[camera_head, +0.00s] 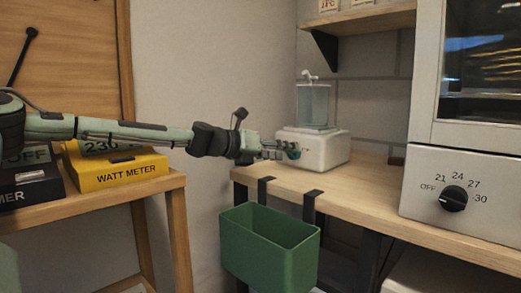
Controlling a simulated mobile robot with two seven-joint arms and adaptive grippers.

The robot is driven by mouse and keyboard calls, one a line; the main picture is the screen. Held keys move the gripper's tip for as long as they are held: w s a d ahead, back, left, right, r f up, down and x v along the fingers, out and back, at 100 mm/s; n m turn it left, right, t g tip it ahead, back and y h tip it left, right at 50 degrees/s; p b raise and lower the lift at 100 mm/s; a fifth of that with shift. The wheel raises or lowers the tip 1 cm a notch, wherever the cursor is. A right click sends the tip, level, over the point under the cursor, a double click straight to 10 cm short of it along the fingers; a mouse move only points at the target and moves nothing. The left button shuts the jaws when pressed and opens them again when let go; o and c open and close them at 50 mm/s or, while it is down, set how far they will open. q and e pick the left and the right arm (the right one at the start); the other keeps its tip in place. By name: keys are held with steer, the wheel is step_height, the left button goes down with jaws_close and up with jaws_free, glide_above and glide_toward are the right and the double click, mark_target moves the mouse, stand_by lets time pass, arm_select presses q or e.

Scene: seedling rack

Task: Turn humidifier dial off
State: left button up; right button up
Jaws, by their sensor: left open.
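The humidifier (328,152) is a white rounded base with a clear water tank (314,105) on top. It stands on the wooden shelf at the back, near the wall. My left gripper (288,150) reaches in from the left, with its open fingers at the front left face of the base. A small dark teal shape shows at the fingertips. It may be the dial, but the fingers cover part of it, and I cannot tell its setting or whether they touch it. My right gripper is out of view.
A green bin (268,253) hangs from the shelf (375,190) by black hooks. A white cabinet with a black temperature dial (453,199) stands on the right. A yellow watt meter box (117,169) is on the left table.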

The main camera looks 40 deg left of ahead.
arm_select(q)
steer(key=v, duration=1.1)
stand_by(0.6)
